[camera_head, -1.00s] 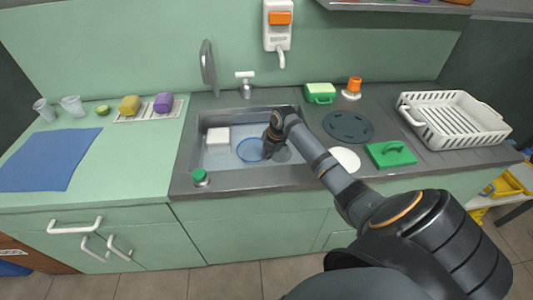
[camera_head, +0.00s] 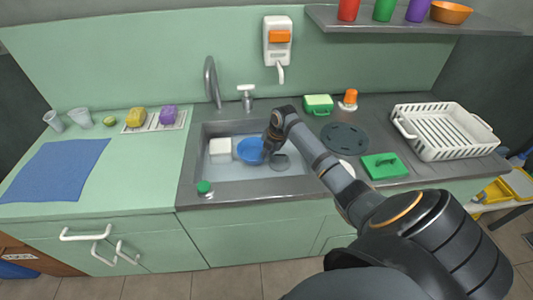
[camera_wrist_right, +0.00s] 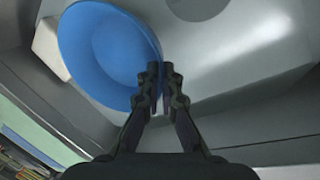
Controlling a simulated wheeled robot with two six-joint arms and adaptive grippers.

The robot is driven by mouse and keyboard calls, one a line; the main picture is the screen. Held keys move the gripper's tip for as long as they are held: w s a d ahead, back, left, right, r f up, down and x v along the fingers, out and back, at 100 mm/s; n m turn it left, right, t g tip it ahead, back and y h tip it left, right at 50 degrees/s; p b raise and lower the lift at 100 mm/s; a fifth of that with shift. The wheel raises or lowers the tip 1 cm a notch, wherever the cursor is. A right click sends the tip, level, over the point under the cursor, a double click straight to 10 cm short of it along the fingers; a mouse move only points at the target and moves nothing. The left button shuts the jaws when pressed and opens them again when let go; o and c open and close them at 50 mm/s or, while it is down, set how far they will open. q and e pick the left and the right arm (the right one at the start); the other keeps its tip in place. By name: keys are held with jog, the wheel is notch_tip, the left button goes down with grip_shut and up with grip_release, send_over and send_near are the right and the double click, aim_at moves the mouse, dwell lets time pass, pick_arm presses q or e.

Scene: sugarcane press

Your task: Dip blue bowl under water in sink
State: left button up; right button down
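The blue bowl (camera_head: 250,150) is in the sink (camera_head: 222,172), upright or nearly so, and shows bright blue just left of my right gripper (camera_head: 268,150). In the right wrist view the bowl (camera_wrist_right: 105,50) is large and looks empty. The fingers of my right gripper (camera_wrist_right: 160,80) are close together at the bowl's near right rim, pinching it. The fingertips hide that part of the rim. The bowl appears to be above the water, though its underside is hidden. My left gripper is not in view.
A white block (camera_head: 220,148) sits left of the bowl in the sink. The faucet (camera_head: 211,82) and a soap dispenser (camera_head: 246,97) stand behind. A green-capped item (camera_head: 204,187) stands at the front left rim. A white dish rack (camera_head: 445,130) is at right.

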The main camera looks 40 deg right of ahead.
notch_tip(320, 180, up, 11)
jog(key=p, duration=1)
jog(key=shift+r, duration=0.15)
dwell(0.9)
